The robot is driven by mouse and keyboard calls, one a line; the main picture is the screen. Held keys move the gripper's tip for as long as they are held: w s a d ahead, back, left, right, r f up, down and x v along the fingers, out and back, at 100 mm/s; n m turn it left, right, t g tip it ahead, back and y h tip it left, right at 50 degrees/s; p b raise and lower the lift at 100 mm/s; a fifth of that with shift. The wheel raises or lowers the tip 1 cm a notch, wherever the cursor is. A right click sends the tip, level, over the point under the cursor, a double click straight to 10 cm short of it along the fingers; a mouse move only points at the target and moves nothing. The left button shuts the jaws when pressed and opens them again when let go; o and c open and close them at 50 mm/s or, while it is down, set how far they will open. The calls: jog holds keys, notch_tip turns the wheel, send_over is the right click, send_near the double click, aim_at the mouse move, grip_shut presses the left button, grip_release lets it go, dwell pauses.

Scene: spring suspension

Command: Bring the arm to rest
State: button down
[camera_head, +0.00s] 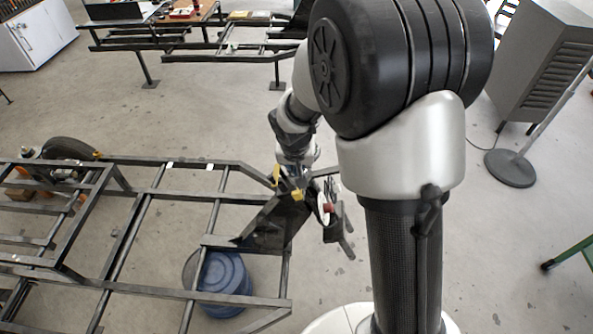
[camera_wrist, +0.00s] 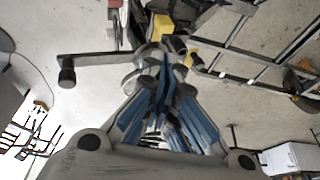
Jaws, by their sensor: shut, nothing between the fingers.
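My gripper (camera_wrist: 160,75) shows in the wrist view with its blue-padded fingers together and nothing between them. In the head view my arm reaches down and away, and the gripper end (camera_head: 294,172) is at the right end of a black metal frame (camera_head: 180,196). Yellow pieces (camera_head: 297,194) and a dark plate (camera_head: 268,224) show right by the gripper. In the wrist view yellow blocks (camera_wrist: 162,27) lie just beyond the fingertips. I cannot tell whether the fingers touch anything there.
A blue barrel (camera_head: 222,284) stands under the frame. A grey cabinet (camera_head: 541,62) and a round-based stand (camera_head: 510,168) are at the right. A workbench (camera_head: 150,20) and a white cabinet (camera_head: 36,36) are at the back left. The floor between is open.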

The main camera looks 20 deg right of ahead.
jog(key=shift+w+f, duration=0.1)
dwell(0.3)
jog(key=s+d+r, duration=0.1)
jog(key=s+r, duration=0.4)
jog(key=r, duration=0.4)
jog(key=s+r+n, duration=0.1)
jog(key=s+r, duration=0.2)
jog(key=s, duration=0.4)
jog(key=s+r+n, duration=0.1)
jog(key=s+r, duration=0.2)
jog(key=s, duration=0.5)
jog(key=s+r+n+t+y, duration=0.1)
jog(key=s+r, duration=0.2)
jog(key=s, duration=0.5)
jog(key=shift+a+r+n, duration=0.3)
jog(key=shift+a+r, duration=0.05)
jog(key=shift+a, duration=0.05)
